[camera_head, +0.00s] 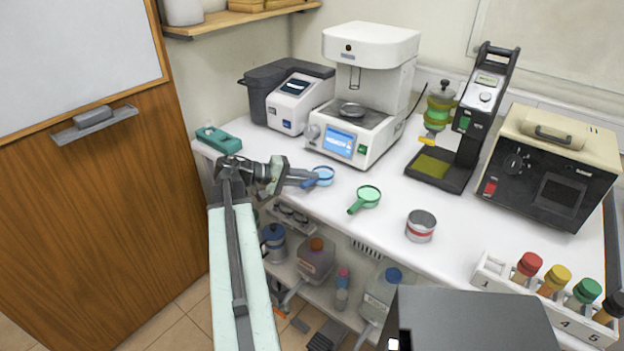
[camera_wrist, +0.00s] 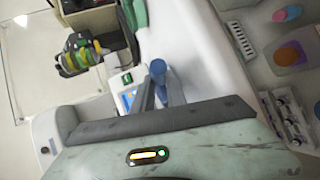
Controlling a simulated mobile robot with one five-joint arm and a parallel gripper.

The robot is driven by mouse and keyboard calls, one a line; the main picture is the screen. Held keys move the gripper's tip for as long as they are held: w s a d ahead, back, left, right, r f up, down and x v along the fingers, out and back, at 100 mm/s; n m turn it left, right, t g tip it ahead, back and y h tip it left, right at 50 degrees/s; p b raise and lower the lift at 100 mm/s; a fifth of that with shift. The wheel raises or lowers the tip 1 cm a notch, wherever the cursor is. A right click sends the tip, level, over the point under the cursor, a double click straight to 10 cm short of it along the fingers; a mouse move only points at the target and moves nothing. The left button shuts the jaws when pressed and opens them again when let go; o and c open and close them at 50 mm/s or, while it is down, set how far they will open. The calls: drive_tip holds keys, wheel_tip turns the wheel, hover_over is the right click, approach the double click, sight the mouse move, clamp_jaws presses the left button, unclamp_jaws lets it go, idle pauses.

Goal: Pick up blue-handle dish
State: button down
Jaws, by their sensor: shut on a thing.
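The blue-handle dish (camera_head: 323,174) is a small round dish with a blue rim and a short blue handle. It is at the left part of the white bench, in front of the white analyser. My gripper (camera_head: 304,181) reaches it from the left and is shut on its handle. In the wrist view the blue dish (camera_wrist: 158,67) shows at the fingertips, with my gripper (camera_wrist: 160,88) around the handle. Whether the dish touches the bench or is slightly above it, I cannot tell.
A green-handle dish (camera_head: 367,197) lies just to the right, and a tin (camera_head: 421,226) stands beyond it. The white analyser (camera_head: 357,110) is close behind. A teal object (camera_head: 218,140) lies at the left bench end. A rack (camera_head: 508,277) of capped bottles is front right.

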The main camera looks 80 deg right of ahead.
wheel_tip(320, 180, up, 10)
drive_tip(key=p, duration=0.9)
drive_tip(key=shift+f, duration=0.2)
